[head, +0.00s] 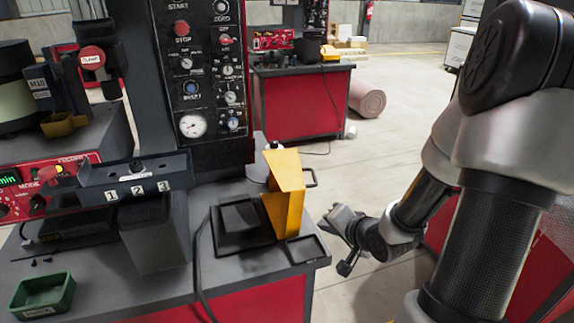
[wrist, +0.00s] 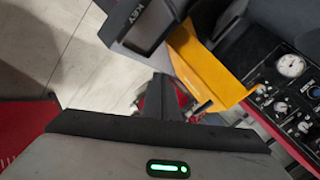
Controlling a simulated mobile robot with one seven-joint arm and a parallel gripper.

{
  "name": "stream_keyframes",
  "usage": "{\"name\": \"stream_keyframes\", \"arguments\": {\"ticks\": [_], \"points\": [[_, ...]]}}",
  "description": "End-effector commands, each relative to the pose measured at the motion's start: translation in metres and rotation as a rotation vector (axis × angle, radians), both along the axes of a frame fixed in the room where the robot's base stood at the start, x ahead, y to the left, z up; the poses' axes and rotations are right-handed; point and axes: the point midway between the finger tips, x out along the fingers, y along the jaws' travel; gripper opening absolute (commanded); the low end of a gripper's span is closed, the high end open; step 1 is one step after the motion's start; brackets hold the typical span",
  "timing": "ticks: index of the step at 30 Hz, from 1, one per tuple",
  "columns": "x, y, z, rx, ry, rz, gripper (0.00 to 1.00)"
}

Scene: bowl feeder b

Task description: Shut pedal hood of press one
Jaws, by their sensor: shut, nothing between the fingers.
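The yellow pedal hood (head: 287,200) stands raised on the near press's bench, at the right side of its dark pedal base (head: 240,228). In the wrist view the yellow hood (wrist: 205,66) shows at upper centre. My gripper (head: 336,219) is shut and empty. It is off the bench's right edge, a little right of the hood and apart from it in the picture. The pedal itself is not clearly visible.
A small dark tray (head: 306,249) lies at the bench's right corner; it looks like the KEY-marked tray (wrist: 148,30). A dark cable (head: 199,270) runs left of the pedal base. A green bin (head: 44,296) stands front left. Floor (head: 350,165) is clear right of the bench.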

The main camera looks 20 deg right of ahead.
Motion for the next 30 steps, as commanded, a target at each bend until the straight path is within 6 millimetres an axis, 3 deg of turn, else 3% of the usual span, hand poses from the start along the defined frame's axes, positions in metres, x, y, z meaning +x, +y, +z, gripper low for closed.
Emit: {"name": "stream_keyframes", "arguments": {"ticks": [1,2,6,10,14,17,30], "points": [[-0.002,-0.011,-0.012,0.156,-0.074,-0.080,0.00],[-0.002,-0.015,-0.010,0.242,-0.127,-0.118,0.00],[-0.006,-0.037,0.011,0.576,-0.351,-0.253,0.00],[-0.015,-0.054,0.031,0.756,-0.492,-0.313,0.00],[-0.015,-0.061,0.040,0.822,-0.547,-0.329,0.00],[-0.004,-0.060,0.041,0.826,-0.552,-0.328,0.00],[0.086,-0.056,0.040,0.822,-0.550,-0.327,0.00]]}}
